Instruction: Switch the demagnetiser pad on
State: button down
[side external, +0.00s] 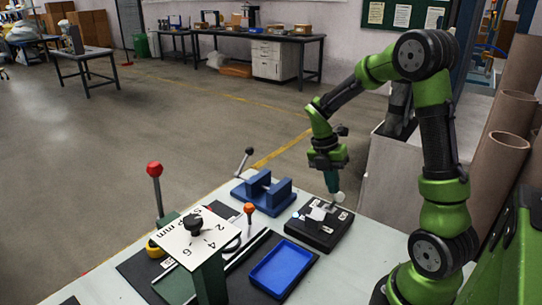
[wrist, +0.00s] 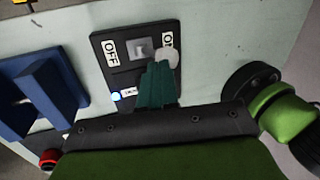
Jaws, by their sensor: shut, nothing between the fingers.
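The demagnetiser pad (side external: 314,234) is a black block on the pale bench in the side view. In the wrist view its black face (wrist: 103,75) has an OFF label (wrist: 111,53) on the left and a partly hidden ON label (wrist: 168,40) on the right. A grey switch base (wrist: 141,48) sits between them. The lever's whitish knob (wrist: 167,57) leans toward the ON side. A small pale-blue lamp (wrist: 116,97) looks lit. My gripper (side external: 331,186) points down with teal fingers shut and empty. Its tips (wrist: 158,66) are right beside the knob; I cannot tell whether they touch.
A blue vise-like fixture (side external: 264,190) stands left of the pad. A blue tray (side external: 283,268) lies in front of it.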

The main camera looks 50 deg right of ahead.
jog(key=w+r+m, duration=0.1)
jog(key=w+r, duration=0.3)
jog(key=r, duration=0.8)
jog(key=s+a+r+m+t+y, duration=0.1)
jog(key=s+a+m+t, duration=0.3)
jog(key=a+m, duration=0.6)
jog(key=s+a+r+m+t+y, duration=0.1)
jog(key=s+a+m+t, duration=0.4)
jog(key=a+m, duration=0.5)
jog(key=shift+a+r+m+t+y, duration=0.3)
jog(key=shift+m+t, duration=0.4)
jog(key=shift+m, duration=0.3)
